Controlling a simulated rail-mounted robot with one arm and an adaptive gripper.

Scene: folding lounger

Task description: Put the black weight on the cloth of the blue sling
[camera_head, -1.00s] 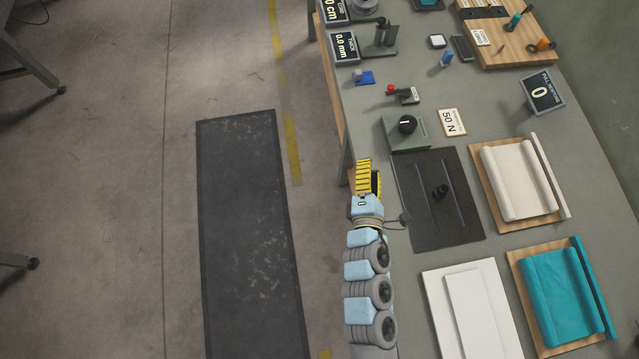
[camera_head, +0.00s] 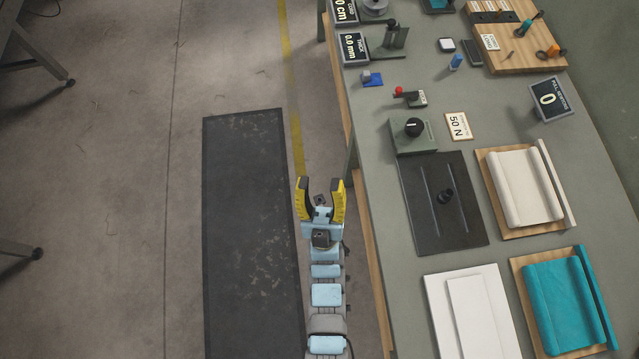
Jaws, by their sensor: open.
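My gripper (camera_head: 320,190) has yellow fingers spread apart and empty. It is left of the bench edge, over the floor in the picture, well apart from the weight and the sling.
A cream sling (camera_head: 525,187) lies above the blue one. A white stepped panel (camera_head: 470,315) is left of the blue sling. Floor left of the bench is clear around a dark mat (camera_head: 245,230).

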